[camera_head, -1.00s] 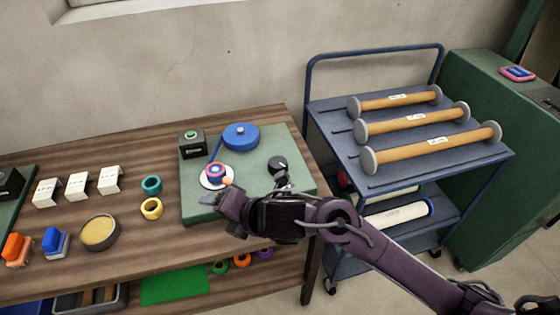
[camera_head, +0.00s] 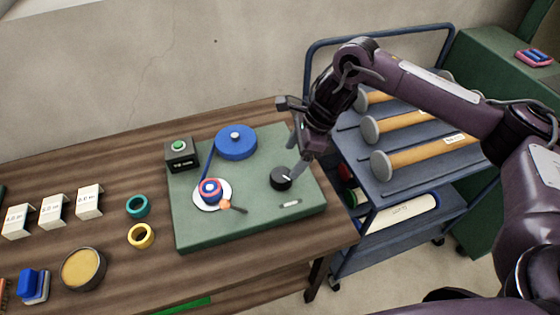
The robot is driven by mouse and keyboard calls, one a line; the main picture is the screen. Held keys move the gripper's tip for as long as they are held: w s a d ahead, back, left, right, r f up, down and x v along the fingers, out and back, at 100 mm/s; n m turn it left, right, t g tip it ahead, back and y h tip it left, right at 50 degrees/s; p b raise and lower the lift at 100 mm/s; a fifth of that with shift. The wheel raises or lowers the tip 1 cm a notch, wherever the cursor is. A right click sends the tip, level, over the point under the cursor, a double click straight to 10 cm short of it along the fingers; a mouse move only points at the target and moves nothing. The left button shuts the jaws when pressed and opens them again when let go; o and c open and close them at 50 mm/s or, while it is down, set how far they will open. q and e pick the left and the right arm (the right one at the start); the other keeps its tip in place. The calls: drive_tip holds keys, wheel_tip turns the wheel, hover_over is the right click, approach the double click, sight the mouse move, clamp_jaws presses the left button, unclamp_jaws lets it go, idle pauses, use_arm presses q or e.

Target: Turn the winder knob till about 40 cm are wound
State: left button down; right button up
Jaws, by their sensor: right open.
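The green winder board (camera_head: 245,222) lies on the wooden table. It carries a large blue spool (camera_head: 236,140), a small blue and red reel (camera_head: 210,190) on a white disc, and a black knob (camera_head: 281,179) with a white pointer line. A blue band runs from the spool to the reel. An orange ball on a short arm (camera_head: 226,205) sits beside the reel. My right gripper (camera_head: 297,169) points down, open, just above and right of the black knob; whether it touches is unclear.
A blue cart (camera_head: 400,180) with wooden rollers stands close on the right, partly behind my right arm. White cards (camera_head: 52,210), a teal ring (camera_head: 137,206), a yellow ring (camera_head: 141,236) and a round bowl (camera_head: 83,268) lie left of the board.

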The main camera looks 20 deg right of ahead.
sight(283, 174)
drive_tip(key=f, duration=0.1)
drive_tip(key=a+f, duration=0.1)
drive_tip(key=f+p, duration=0.1)
drive_tip(key=shift+s+a+f, duration=0.3)
drive_tip(key=shift+a, duration=0.1)
drive_tip(key=shift+w+x, duration=0.25)
drive_tip(key=shift+x, duration=0.85)
drive_tip(key=shift+f, duration=0.3)
drive_tip(key=c, duration=1)
use_arm(q)
drive_tip(key=shift+g, duration=0.3)
drive_tip(key=s, duration=0.2)
drive_tip(key=s+r, duration=0.1)
drive_tip(key=s, duration=0.1)
drive_tip(key=shift+a+r, duration=0.1)
use_arm(e)
drive_tip(key=shift+o, duration=0.2)
